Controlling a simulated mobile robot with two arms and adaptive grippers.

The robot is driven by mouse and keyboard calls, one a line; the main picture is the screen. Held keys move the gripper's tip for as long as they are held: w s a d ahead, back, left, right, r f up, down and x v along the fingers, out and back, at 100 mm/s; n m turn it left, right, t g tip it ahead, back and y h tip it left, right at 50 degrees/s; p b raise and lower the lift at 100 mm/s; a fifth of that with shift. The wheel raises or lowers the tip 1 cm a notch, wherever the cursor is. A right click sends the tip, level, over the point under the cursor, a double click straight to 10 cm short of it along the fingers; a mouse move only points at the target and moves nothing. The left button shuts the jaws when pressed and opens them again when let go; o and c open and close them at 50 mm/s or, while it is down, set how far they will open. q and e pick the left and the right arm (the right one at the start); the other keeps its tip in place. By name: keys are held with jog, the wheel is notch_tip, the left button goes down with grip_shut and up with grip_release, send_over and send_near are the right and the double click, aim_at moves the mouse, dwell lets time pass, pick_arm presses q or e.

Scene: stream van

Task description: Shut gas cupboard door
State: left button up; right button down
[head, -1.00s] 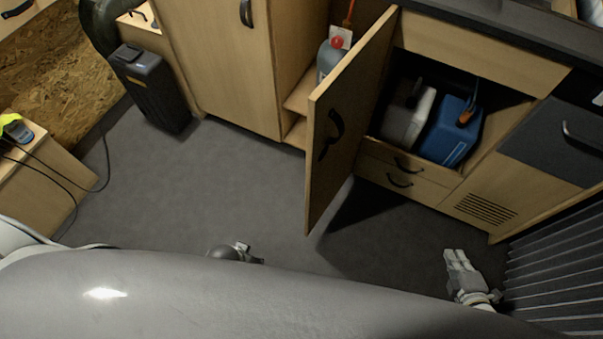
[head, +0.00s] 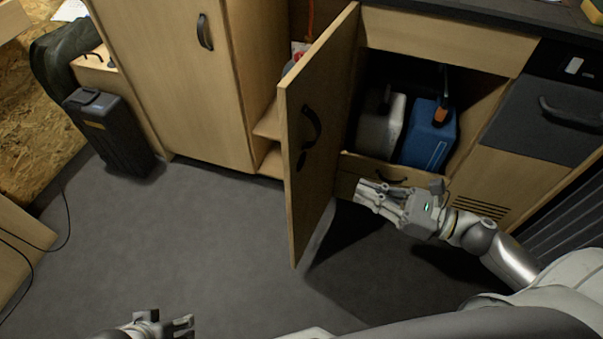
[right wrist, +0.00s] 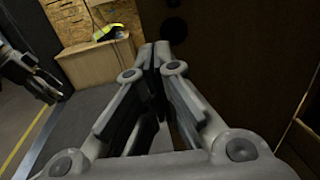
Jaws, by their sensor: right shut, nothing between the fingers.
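The wooden cupboard door (head: 305,150) stands wide open in the head view, swung out into the room, its black handle on the face turned left. The cupboard (head: 480,105) is open to the right of it. My right gripper (head: 364,190) is shut and empty, on the inner side of the door, a little right of it and in front of the drawer. In the right wrist view its fingers (right wrist: 155,55) point at the dark door panel (right wrist: 235,60); I cannot tell whether they touch. My left gripper (head: 188,324) is low at the bottom edge, its jaws unclear.
A grey-white canister (head: 380,130) and a blue canister (head: 428,135) stand inside the cupboard, behind its front. A black case (head: 110,130) stands on the floor at left. The grey floor (head: 200,240) left of the door is clear.

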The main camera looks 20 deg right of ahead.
aim_at(297, 167)
jog(key=x, duration=1.3)
jog(key=shift+w, duration=0.15)
